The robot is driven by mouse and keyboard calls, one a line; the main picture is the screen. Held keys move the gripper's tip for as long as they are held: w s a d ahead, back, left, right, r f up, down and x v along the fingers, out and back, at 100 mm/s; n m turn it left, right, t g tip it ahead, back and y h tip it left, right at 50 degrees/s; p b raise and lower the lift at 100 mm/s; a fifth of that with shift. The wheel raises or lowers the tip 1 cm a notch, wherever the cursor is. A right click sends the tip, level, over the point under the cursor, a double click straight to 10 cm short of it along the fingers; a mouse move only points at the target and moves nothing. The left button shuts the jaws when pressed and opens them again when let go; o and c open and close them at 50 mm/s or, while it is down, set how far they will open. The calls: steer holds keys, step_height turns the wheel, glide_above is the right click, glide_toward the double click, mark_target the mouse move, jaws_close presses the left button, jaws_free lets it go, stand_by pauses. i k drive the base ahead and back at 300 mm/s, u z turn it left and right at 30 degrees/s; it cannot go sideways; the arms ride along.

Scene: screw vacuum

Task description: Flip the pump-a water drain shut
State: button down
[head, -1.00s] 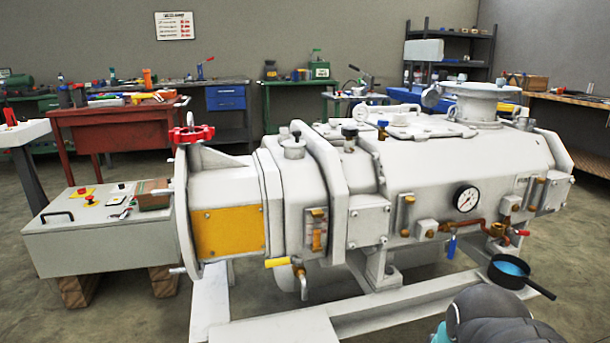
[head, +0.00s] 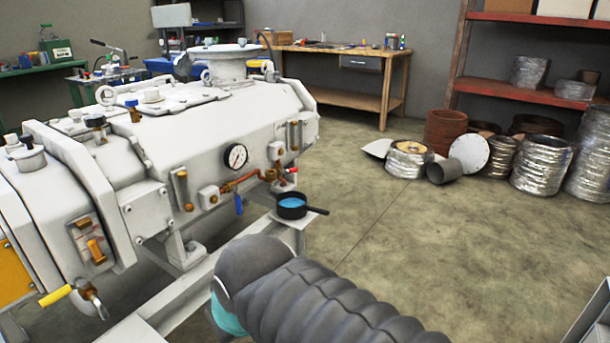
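The white pump (head: 200,130) stands at the left. A small valve with a red handle (head: 291,170) sits at the right end, above a black pan (head: 292,205) holding blue liquid. A blue handle (head: 239,204) hangs down below the piping. A yellow-handled valve (head: 55,296) is at the lower left. No label shows which is the pump-a water drain. My grey-sleeved arm crosses the bottom middle; my gripper is out of view.
The pan rests on the end of the pump's pale base frame (head: 185,290). Open concrete floor (head: 400,240) lies to the right. Silver ducting rolls (head: 541,158) stand by a red shelf (head: 540,85). A wooden workbench (head: 345,50) is at the back.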

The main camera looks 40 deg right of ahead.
mark_target(282, 170)
steer(key=z, duration=2.5)
steer(key=i, duration=0.85)
steer(key=u, duration=2.85)
